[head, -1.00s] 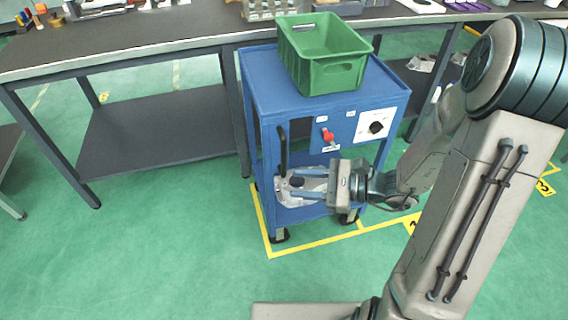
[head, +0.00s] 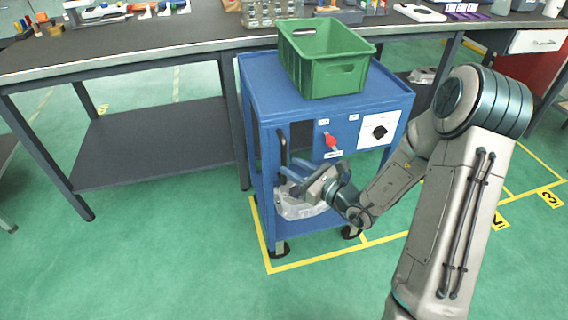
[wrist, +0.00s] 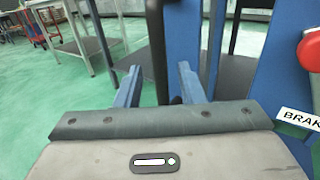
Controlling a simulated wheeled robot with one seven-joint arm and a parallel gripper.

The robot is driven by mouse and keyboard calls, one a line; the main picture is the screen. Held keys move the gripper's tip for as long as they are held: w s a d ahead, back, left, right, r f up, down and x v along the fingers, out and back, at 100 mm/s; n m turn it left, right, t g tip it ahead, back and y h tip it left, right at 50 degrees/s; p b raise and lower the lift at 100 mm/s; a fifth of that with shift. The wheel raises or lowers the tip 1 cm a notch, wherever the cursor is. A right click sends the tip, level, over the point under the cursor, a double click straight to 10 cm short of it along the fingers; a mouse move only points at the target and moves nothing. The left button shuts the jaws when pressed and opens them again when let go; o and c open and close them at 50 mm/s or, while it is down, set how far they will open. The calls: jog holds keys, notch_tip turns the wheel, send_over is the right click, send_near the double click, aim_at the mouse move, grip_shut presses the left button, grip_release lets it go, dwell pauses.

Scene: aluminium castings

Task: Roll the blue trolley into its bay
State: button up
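The blue trolley (head: 262,85) stands upright against the front of the workbench, inside the leftmost yellow-marked floor bay (head: 310,262). Its front casters are behind the front yellow line. Its black upright handle (head: 283,150) is on the left of the front face; it also shows in the wrist view (wrist: 157,48). A red knob (head: 330,140) sits right of the handle, above a label partly reading "BRAK" in the wrist view (wrist: 299,120). My gripper (head: 286,172) is at the handle's lower part. Its fingers (wrist: 158,88) are apart, one each side of the handle in view; contact cannot be told.
A green crate (head: 337,80) rides on the trolley top. The workbench (head: 130,50) runs behind, with a lower shelf (head: 150,140). More marked bays with plates 2 (head: 500,221) and 3 (head: 549,198) lie to the right. The floor in front is clear.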

aim_at(286, 163)
jog(key=shift+x, duration=2)
grip_shut()
jog(key=shift+d, duration=0.15)
